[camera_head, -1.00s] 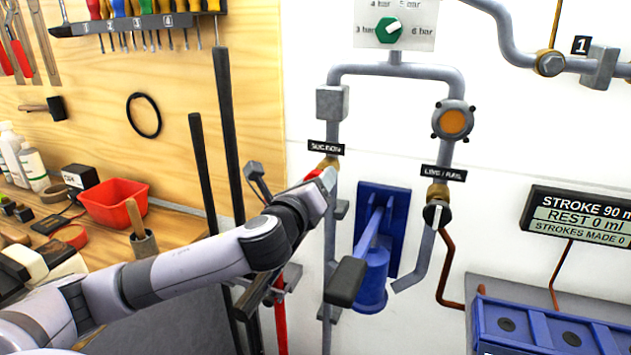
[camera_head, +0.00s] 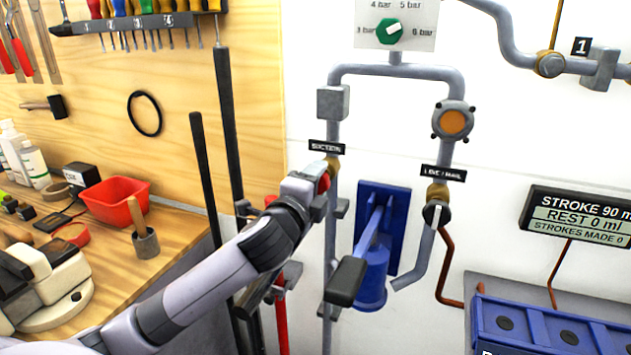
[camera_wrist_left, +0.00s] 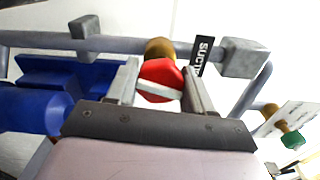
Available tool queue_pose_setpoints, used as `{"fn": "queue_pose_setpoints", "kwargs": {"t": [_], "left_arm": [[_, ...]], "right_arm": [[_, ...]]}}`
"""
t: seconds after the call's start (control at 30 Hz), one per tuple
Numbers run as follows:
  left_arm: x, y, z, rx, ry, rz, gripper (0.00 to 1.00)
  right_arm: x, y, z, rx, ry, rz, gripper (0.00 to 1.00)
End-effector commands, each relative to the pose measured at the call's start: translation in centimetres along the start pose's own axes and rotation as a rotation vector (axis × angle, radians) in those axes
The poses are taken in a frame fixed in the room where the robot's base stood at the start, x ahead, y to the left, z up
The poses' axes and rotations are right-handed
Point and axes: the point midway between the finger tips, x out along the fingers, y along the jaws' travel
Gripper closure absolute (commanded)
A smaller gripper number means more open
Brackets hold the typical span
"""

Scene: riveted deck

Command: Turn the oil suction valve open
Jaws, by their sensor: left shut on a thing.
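The suction valve has a red knob (camera_wrist_left: 158,72) with a white bar across it, on a brass fitting (camera_wrist_left: 159,48) beside the "SUCTION" label (camera_head: 327,147). In the left wrist view the white bar lies nearly along the grey pipe, slightly tilted. My left gripper (camera_head: 322,184) is at this valve; in the wrist view its fingers (camera_wrist_left: 161,88) close on opposite sides of the red knob. In the head view the gripper hides most of the knob; a red edge (camera_head: 324,182) shows. My right gripper is out of view.
A blue hand pump (camera_head: 376,265) with a dark-ended lever (camera_head: 347,281) is right of and below the gripper. The line valve (camera_head: 436,213) is further right. Dark bars (camera_head: 228,130) stand left, beside the workbench with a red bin (camera_head: 115,202).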

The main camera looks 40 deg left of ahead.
Motion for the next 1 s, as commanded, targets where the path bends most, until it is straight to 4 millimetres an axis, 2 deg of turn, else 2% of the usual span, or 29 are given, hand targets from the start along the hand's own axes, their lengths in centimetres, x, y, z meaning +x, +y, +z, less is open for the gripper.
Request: {"fn": "queue_pose_setpoints", "kwargs": {"t": [0.2, 0.43, 1.0], "left_arm": [[0.01, 0.02, 0.03, -0.154, -0.002, 0.001, 0.79], [0.01, 0.08, 0.03, -0.255, -0.002, 0.001, 0.79], [0.03, 0.07, 0.06, -0.3, -0.002, 0.0, 0.79]], "right_arm": [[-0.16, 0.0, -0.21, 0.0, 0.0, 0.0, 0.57], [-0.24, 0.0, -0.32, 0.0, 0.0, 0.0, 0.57], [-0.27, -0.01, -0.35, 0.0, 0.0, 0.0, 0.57]]}}
